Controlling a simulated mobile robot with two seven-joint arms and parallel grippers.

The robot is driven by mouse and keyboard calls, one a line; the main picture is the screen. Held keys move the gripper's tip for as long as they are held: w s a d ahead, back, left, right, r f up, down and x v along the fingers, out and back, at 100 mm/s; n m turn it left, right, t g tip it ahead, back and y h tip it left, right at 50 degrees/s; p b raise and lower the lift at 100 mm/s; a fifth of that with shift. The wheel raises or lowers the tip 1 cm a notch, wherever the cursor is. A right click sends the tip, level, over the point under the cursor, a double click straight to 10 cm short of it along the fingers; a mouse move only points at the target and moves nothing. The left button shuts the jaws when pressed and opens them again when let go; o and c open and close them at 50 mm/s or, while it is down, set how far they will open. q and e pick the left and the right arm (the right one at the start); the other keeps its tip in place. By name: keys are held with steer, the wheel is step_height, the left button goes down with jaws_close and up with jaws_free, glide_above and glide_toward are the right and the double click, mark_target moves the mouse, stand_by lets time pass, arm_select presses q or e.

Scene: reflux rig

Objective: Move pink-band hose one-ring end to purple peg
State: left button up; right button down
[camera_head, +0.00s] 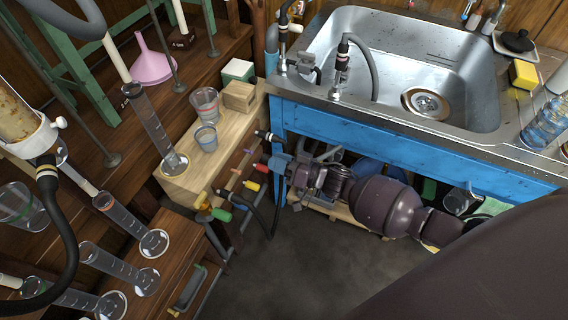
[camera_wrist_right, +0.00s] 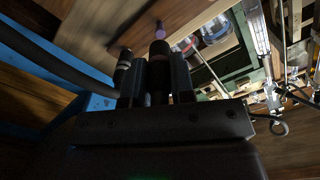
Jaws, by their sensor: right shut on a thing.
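My right gripper (camera_head: 277,163) is at the rail of coloured pegs beside the sink cabinet. In the wrist view it is shut on a black hose end (camera_wrist_right: 158,72), which points away from the gripper. A purple peg (camera_wrist_right: 160,30) shows just beyond the tip of that end; I cannot tell whether they touch. The pink band is not clearly visible. A second black hose end with a pale ring (camera_wrist_right: 122,68) sits just left of the gripper; it also shows in the head view (camera_head: 264,135). My left gripper is not in view.
Yellow (camera_head: 251,185) and green (camera_head: 221,215) pieces sit along the peg rail, close below the gripper. A wooden ledge (camera_head: 185,187) with beakers and a cylinder stands left. The blue sink cabinet (camera_head: 420,150) is close on the right. The floor (camera_head: 275,265) is open.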

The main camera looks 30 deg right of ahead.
steer(key=shift+x, duration=1.3)
steer(key=shift+r, duration=0.15)
steer(key=shift+w+a, duration=0.15)
steer(key=shift+w, duration=0.05)
steer(key=shift+w+a, duration=0.3)
steer(key=shift+w, duration=0.05)
steer(key=shift+w+a, duration=0.15)
steer(key=shift+w, duration=0.1)
stand_by(0.7)
steer(key=c, duration=0.9)
jaws_free()
